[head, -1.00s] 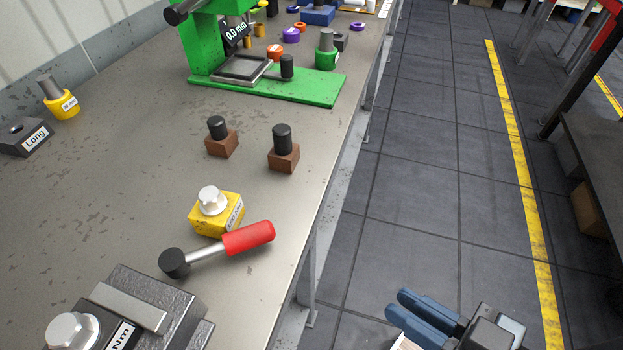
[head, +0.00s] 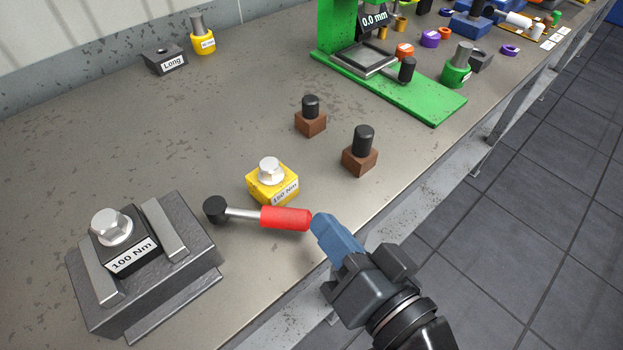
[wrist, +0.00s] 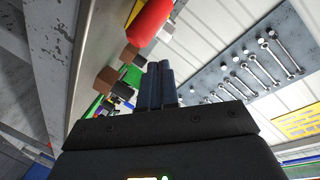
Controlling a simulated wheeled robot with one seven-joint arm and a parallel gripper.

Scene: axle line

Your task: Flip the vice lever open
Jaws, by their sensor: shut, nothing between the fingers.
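The vice (head: 185,275) is a dark grey block at the lower left of the head view, holding a black block marked 100 Nm (head: 132,250) with a hex bolt head. Its lever (head: 285,217) has a red grip on a metal rod with a black pivot knob and points right, toward the bench edge. My gripper (head: 322,226) is shut and empty, its blue fingertips at the free end of the red grip. Whether they touch it I cannot tell. In the wrist view the red grip (wrist: 150,22) is just beyond the shut fingers (wrist: 157,85).
A yellow 150 Nm block (head: 265,190) stands just behind the lever. Two brown blocks with black knobs (head: 310,122) (head: 360,158) stand farther back. A green press (head: 420,95) is at the back right. Bare bench lies left of the yellow block.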

